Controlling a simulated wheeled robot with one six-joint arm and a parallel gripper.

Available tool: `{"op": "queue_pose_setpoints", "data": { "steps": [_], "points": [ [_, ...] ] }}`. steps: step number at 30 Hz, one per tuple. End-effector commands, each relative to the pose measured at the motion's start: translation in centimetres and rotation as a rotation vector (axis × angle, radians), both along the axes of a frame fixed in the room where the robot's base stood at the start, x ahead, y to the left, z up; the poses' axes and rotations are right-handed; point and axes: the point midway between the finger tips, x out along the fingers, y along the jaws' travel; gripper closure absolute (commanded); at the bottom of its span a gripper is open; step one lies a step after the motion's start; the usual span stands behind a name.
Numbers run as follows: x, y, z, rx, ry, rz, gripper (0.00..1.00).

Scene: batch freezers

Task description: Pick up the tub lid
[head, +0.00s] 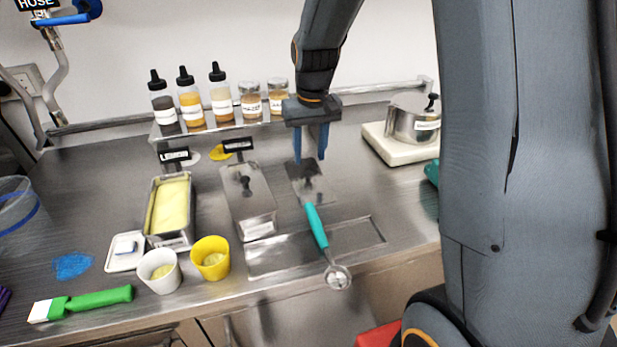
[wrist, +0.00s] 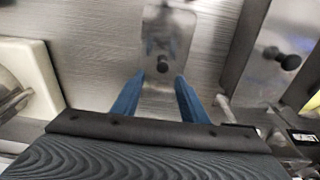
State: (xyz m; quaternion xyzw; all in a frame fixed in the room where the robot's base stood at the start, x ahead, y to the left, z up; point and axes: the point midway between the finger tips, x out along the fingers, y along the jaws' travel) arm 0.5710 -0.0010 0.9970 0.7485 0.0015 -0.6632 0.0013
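The tub lid (head: 318,190) is a flat metal plate with a black knob, lying on the steel counter right of a lidded tub. In the wrist view the lid (wrist: 170,42) lies ahead of my fingers, its knob (wrist: 163,64) near the gap between the fingertips. My gripper (head: 310,158) is open and empty, pointing down above the lid; it also shows in the wrist view (wrist: 160,78). The fingers appear apart from the knob. The lidded tub (head: 249,208) has a similar black knob, seen at the right in the wrist view (wrist: 272,53).
A teal-handled scoop (head: 317,226) lies just in front of the lid, across a shallow recess (head: 355,236). An open tub of yellow contents (head: 168,207) and two cups stand left. A pot (head: 405,122) on a white base stands right. Bottles (head: 190,99) line the back shelf.

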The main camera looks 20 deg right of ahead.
Motion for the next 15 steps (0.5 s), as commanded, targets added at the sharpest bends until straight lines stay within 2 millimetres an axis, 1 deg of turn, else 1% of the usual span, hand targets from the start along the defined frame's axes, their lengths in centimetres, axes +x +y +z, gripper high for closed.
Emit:
{"op": "queue_pose_setpoints", "data": {
  "steps": [6, 9, 12, 15],
  "points": [
    [-0.5, 0.4, -2.7, 0.0, 0.005, -0.001, 0.6],
    [-0.3, 0.3, -3.9, 0.0, 0.003, -0.002, 0.6],
    [-0.1, 0.2, -4.6, 0.0, 0.002, -0.003, 0.6],
    [-0.1, 0.1, -4.9, 0.0, 0.0, -0.004, 0.6]
  ]
}}
